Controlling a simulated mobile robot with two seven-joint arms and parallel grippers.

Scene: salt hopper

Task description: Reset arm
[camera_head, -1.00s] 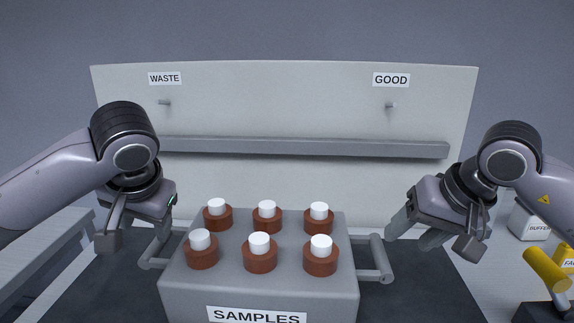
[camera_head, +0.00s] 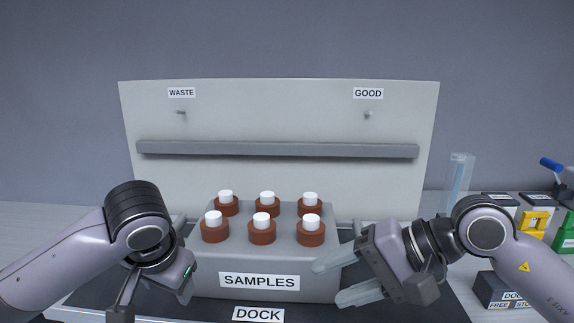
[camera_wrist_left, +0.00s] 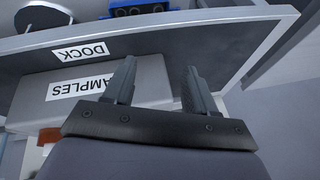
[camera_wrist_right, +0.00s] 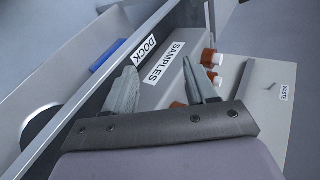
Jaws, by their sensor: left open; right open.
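My right gripper (camera_head: 332,282) is open and empty, its fingers pointing left beside the right side of the grey SAMPLES rack (camera_head: 220,282). Its spread fingers also show in the right wrist view (camera_wrist_right: 159,68). My left gripper is low at the left of the rack in the head view, its fingers partly cut off or hidden. In the left wrist view its fingers (camera_wrist_left: 159,68) are apart with nothing between them. The rack holds several brown bottles with white caps, such as the front middle bottle (camera_head: 262,236). I cannot tell whether either gripper touches the rack.
A pale board with WASTE (camera_head: 181,92) and GOOD (camera_head: 368,93) labels and pegs stands behind the rack, with a grey ledge (camera_head: 280,150) across it. A DOCK label (camera_head: 258,314) is in front.

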